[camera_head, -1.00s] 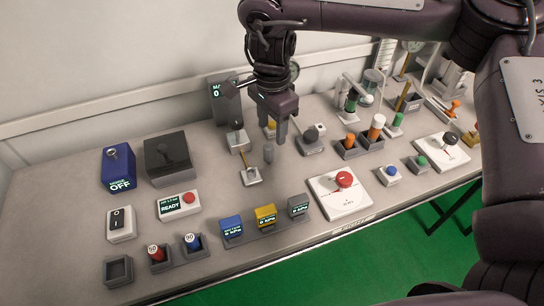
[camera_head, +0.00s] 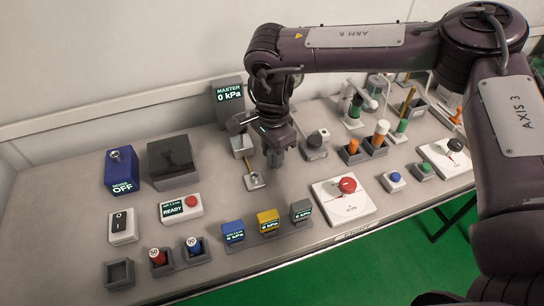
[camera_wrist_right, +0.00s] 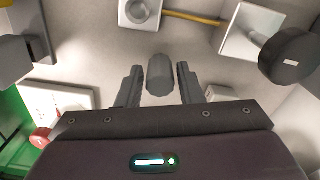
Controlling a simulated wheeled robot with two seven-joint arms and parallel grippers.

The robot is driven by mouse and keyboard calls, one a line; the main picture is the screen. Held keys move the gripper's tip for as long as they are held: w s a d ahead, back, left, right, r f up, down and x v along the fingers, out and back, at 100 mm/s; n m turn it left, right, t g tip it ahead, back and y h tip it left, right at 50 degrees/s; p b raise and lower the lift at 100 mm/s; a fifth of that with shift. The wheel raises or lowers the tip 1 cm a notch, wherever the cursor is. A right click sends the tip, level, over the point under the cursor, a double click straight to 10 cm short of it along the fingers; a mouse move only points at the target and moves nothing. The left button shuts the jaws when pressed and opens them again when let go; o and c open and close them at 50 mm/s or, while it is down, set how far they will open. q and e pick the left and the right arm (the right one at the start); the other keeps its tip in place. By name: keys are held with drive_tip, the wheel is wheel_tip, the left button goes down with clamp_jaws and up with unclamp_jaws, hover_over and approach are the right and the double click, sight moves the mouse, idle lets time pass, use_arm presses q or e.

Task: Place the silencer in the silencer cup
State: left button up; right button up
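A plain grey cylinder, which looks like the silencer (camera_wrist_right: 160,75), stands between the fingers of my right gripper (camera_wrist_right: 160,88) in the right wrist view. A narrow gap shows on each side of it, so the fingers are open around it and do not visibly touch it. In the head view the right gripper (camera_head: 276,160) points down over the middle of the bench and hides the cylinder. An empty grey square cup (camera_head: 118,273), possibly the silencer cup, sits at the bench's front left. My left gripper is not in view.
A white fitting with a yellow tube (camera_head: 254,181) is just left of the gripper. A white plate with a red knob (camera_head: 347,185) is to the right. Blue, yellow and grey gauges (camera_head: 268,221) stand in front. Two round pieces (camera_head: 194,246) sit in holders beside the empty cup.

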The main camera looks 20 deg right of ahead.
clamp_jaws()
drive_tip(key=shift+r, duration=0.1)
